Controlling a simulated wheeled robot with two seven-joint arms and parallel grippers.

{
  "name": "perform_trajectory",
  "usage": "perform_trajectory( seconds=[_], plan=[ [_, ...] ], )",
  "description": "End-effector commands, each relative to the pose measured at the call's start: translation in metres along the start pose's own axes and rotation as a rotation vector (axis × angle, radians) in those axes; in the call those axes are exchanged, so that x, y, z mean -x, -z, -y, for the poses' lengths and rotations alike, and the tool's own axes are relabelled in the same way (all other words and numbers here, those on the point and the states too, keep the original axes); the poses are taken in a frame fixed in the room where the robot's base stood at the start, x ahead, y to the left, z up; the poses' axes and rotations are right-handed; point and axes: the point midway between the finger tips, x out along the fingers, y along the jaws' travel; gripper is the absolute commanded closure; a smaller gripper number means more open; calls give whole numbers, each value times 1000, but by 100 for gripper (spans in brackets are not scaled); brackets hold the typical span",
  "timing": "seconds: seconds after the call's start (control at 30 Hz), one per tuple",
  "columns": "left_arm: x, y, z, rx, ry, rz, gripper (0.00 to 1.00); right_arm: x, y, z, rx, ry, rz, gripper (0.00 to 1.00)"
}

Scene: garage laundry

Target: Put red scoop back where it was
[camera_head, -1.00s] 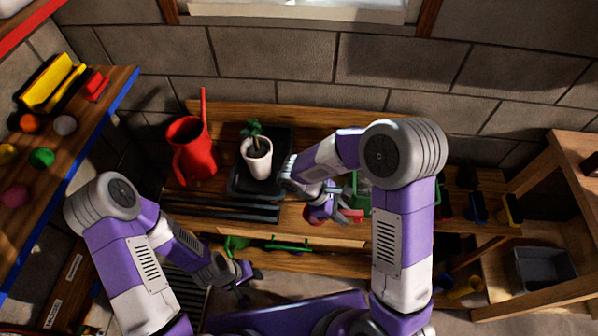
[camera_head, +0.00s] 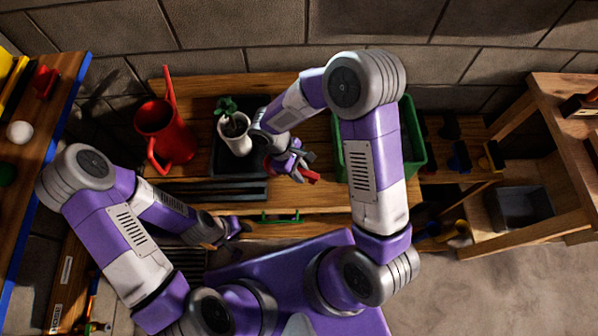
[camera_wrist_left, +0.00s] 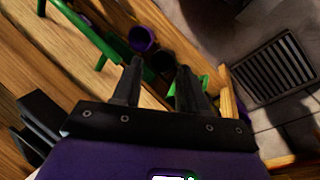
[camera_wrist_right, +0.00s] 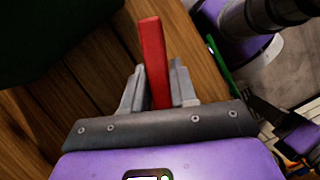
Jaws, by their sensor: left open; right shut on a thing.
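The red scoop (camera_wrist_right: 154,60) is between the fingers of my right gripper (camera_wrist_right: 158,88), which is shut on it. In the right wrist view a straight red part of it sticks out past the fingertips, above wooden boards. In the head view the red scoop (camera_head: 308,175) shows at my right gripper (camera_head: 304,167), over the bench; the rest is hidden by the gripper. My left gripper (camera_head: 240,227) is low at the front of the bench, open and empty. It also shows in the left wrist view (camera_wrist_left: 157,78).
A red watering can (camera_head: 172,138) and a white plant pot (camera_head: 235,134) in a black tray (camera_head: 259,172) stand on the bench (camera_head: 320,195). A green bin (camera_head: 413,140) is behind my right arm. Shelves (camera_head: 550,150) stand at right.

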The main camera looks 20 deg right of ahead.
Motion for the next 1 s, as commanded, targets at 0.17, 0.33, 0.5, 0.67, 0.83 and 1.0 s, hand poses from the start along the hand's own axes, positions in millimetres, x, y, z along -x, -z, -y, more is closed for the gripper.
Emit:
perform_trajectory(
  seconds=[0.17, 0.33, 0.5, 0.67, 0.83, 1.0],
  plan=[
    [-2, 0, 1, 0, 0, 0, 57, -12, 6, 0, -1, 0, 0, 100],
    [-2, 0, 1, 0, 0, -1, 57, -12, 5, 0, 0, -1, -1, 100],
    [-5, 0, 2, 0, 0, -1, 57, -14, 6, 0, 0, -1, -1, 65],
    [-5, 0, 2, 0, 0, -1, 57, -14, 6, 0, 0, -1, 0, 47],
    [-5, 0, 2, 0, 0, 0, 57, -14, 6, 0, 0, -1, 0, 47],
    [0, 0, 0, 0, 0, 0, 57, -9, 4, 0, 0, -1, -1, 47]
  ],
)
